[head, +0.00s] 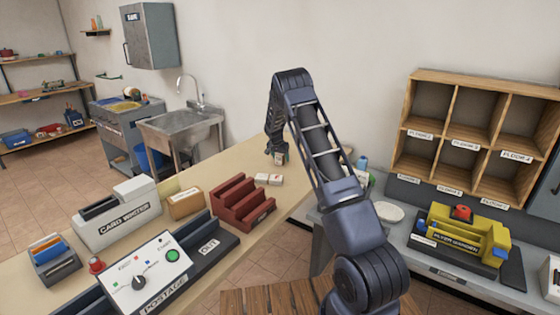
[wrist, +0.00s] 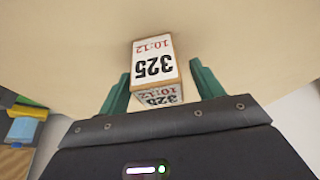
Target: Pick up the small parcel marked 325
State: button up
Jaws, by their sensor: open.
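The small parcel marked 325 (wrist: 154,60) is a little box with white labels reading 325 and 10:12, upside down in the wrist view. It is on the beige counter (head: 235,160). My gripper (wrist: 160,84) is open, with its green fingers on either side of the parcel's near part. I see gaps between the fingers and the parcel. In the head view my gripper (head: 278,154) points down at the counter's far part, and a small pale box (head: 281,159) shows at its tip; its marking is too small to read there.
Two small white-topped boxes (head: 268,179) and a dark red stepped rack (head: 242,203) stand nearby on the counter. The card writer (head: 120,222) and postage machine (head: 145,270) are nearer. Wooden pigeonholes (head: 460,74) and a yellow machine (head: 465,232) are at right.

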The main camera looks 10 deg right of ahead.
jog(key=shift+w+f, duration=0.1)
jog(key=shift+f, duration=0.25)
jog(key=c, duration=1.1)
jog(key=shift+r, duration=0.1)
